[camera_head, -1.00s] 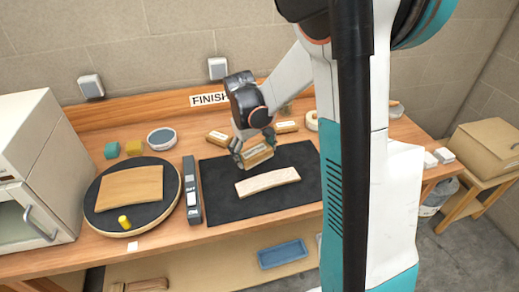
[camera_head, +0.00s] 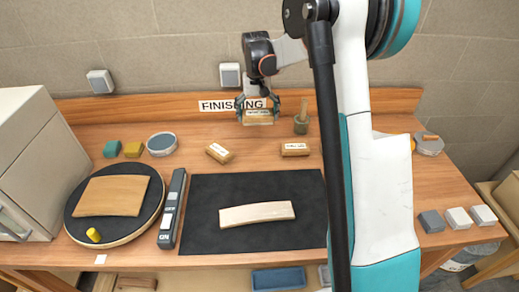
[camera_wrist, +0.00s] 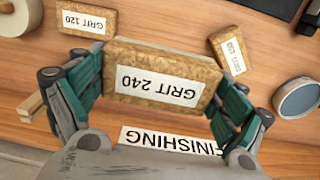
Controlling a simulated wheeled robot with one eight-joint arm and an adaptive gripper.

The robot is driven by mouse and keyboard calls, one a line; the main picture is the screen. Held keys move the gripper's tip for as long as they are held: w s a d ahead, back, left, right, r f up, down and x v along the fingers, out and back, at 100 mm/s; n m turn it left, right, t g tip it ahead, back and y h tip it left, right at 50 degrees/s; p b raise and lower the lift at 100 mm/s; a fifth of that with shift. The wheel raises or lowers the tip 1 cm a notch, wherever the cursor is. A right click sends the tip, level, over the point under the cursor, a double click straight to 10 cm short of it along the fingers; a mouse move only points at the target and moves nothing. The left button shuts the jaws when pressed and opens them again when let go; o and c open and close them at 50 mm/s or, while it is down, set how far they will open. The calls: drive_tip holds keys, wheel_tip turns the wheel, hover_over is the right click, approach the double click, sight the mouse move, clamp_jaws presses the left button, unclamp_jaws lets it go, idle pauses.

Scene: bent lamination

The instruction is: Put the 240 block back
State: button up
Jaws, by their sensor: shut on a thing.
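The 240 block (camera_wrist: 160,78) is a cork-coloured block with a white "GRIT 240" label, seen in the wrist view. My gripper (camera_head: 258,112) is shut on it, one finger at each end. In the head view the 240 block (camera_head: 258,120) is at the back of the bench, in front of the "FINISHING" sign (camera_head: 233,105). I cannot tell whether it touches the bench. Two similar cork blocks lie nearer the front: one on the left (camera_head: 219,153) and one on the right (camera_head: 295,149). In the wrist view the right one, the 120 block (camera_wrist: 84,18), reads "GRIT 120".
A black mat (camera_head: 205,225) with a pale curved piece (camera_head: 257,213) lies in front. A round board (camera_head: 75,223) with a brown curved panel (camera_head: 112,196) is at left. A small pot (camera_head: 300,124) stands close right of my gripper. Bench between blocks is clear.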

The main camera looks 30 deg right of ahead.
sight(258, 153)
wheel_tip(258, 153, down, 16)
drive_tip(key=b, duration=0.3)
drive_tip(key=shift+f, duration=0.1)
drive_tip(key=shift+f, duration=0.1)
drive_tip(key=o, duration=0.9)
drive_tip(key=shift+o, duration=0.8)
